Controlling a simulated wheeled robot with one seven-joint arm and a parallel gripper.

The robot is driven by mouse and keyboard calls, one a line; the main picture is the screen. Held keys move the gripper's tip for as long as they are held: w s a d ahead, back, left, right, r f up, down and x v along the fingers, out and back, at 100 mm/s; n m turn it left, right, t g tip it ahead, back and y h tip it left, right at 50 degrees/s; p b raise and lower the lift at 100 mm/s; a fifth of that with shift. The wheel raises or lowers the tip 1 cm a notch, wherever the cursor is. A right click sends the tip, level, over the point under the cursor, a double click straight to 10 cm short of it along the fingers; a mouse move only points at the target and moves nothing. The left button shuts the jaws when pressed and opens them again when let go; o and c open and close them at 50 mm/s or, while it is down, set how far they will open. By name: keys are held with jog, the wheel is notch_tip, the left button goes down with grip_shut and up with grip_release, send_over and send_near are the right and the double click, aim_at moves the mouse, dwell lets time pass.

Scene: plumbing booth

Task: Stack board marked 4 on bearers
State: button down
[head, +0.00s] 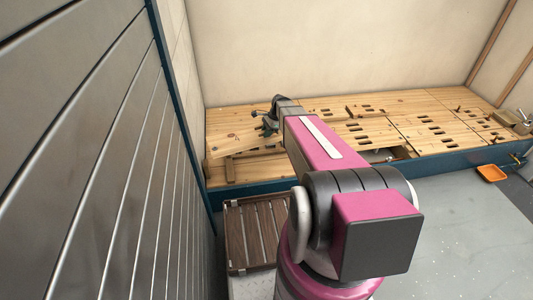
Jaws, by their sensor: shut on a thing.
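My gripper (268,126) is at the far end of my arm, over the left part of the wooden deck. It is shut on a pale wooden board (235,139), which reaches left from the jaws and looks slightly tilted. No number can be read on the board, so I cannot tell whether it is the one marked 4. A dark brown slatted stack (256,232) with light strips lies on the floor below the deck. It may be on the bearers, but I cannot tell. My arm hides part of the deck.
The raised deck (425,109) has boards with dark slots and a blue front edge (465,157). An opening shows beside my arm. A grey slatted wall (95,150) stands close on the left. An orange tray (491,173) lies at the right. The grey floor (450,230) is clear.

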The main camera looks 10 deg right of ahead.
notch_tip(320, 180, down, 14)
jog(key=m, duration=0.2)
jog(key=shift+f+t, duration=0.2)
jog(key=shift+t, duration=0.2)
jog(key=shift+w+d+f, duration=0.1)
send_over(264, 168)
jog(key=d, duration=0.2)
jog(key=shift+w+a+f, duration=0.1)
jog(key=shift+a+f, duration=0.05)
jog(key=shift+f, duration=1.05)
jog(key=shift+w+a+f, duration=0.1)
jog(key=shift+f, duration=1.1)
jog(key=shift+f, duration=1.75)
jog(key=c, duration=0.9)
grip_release()
jog(key=shift+f, duration=0.1)
